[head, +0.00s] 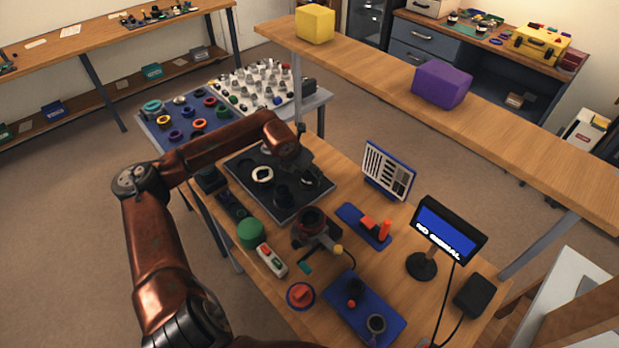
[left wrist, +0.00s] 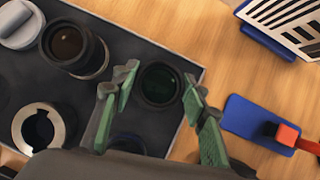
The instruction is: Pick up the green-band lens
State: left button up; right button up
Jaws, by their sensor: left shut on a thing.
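In the left wrist view, a dark round lens with greenish glass (left wrist: 160,84) stands between the two pads of my left gripper (left wrist: 163,78). The gripper is shut on it, over the dark tray (left wrist: 205,72). No green band shows; its sides are mostly hidden. In the head view my left gripper (head: 307,177) is at the tray's right part, and its own links hide the held lens. Another dark lens (head: 283,194) stands close by on the tray. A dark lens with amber glass (left wrist: 72,46) is also on the tray. My right gripper is in neither view.
A pale ring (head: 262,174) lies on the tray. A striped card (head: 388,170) and a blue base with orange parts (head: 350,216) stand to the right.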

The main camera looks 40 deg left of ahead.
pick_arm(q)
jog(key=c, duration=0.5)
jog(key=shift+r, duration=0.15)
